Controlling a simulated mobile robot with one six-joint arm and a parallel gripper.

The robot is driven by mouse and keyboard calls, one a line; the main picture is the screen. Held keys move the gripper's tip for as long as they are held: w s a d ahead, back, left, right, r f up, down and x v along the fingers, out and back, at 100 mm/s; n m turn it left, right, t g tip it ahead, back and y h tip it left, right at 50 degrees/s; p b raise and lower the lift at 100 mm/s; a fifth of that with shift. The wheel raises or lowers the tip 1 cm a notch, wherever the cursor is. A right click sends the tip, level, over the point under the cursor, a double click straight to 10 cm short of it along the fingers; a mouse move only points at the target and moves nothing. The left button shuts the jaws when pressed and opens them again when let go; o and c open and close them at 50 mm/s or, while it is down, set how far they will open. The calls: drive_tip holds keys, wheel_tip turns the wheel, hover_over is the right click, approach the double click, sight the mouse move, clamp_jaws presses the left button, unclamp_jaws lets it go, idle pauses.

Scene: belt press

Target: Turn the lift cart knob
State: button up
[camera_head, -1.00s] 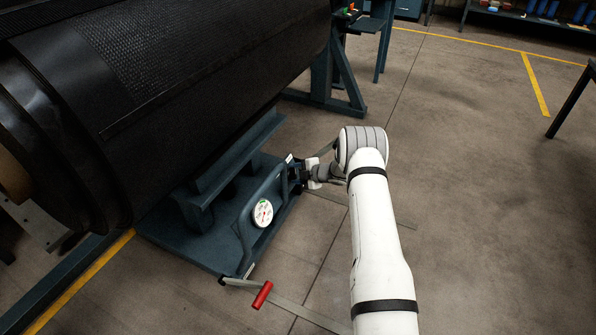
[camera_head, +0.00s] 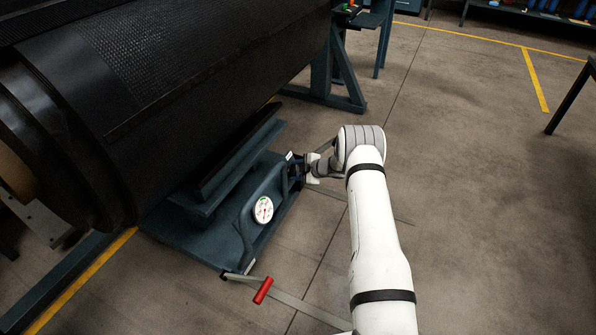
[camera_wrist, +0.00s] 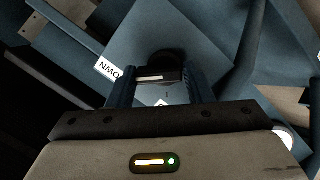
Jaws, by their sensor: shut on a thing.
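The lift cart (camera_head: 226,240) is a blue-grey platform on the floor under a large black belt roll (camera_head: 190,90). A round white gauge (camera_head: 263,210) sits on its side. My gripper (camera_head: 298,170) is at the cart's far right end. In the wrist view, my gripper (camera_wrist: 162,88) is shut on a dark knob (camera_wrist: 166,60), which shows between the two blue fingers. A white label (camera_wrist: 107,69) with partly readable letters lies left of the knob. The fingers hide part of the knob.
A red handle (camera_head: 263,290) sticks out at the cart's near end, close to the floor. A blue stand (camera_head: 340,80) is behind the cart. A dark table leg (camera_head: 570,100) stands at far right. The floor to the right is open.

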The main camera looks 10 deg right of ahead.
drive_tip(key=shift+w+r, duration=0.1)
drive_tip(key=o, duration=0.9)
drive_tip(key=shift+o, duration=0.2)
drive_tip(key=p+v, duration=0.2)
drive_tip(key=v, duration=0.5)
drive_tip(key=shift+s+d, duration=0.2)
drive_tip(key=shift+s, duration=0.15)
drive_tip(key=shift+r, duration=0.1)
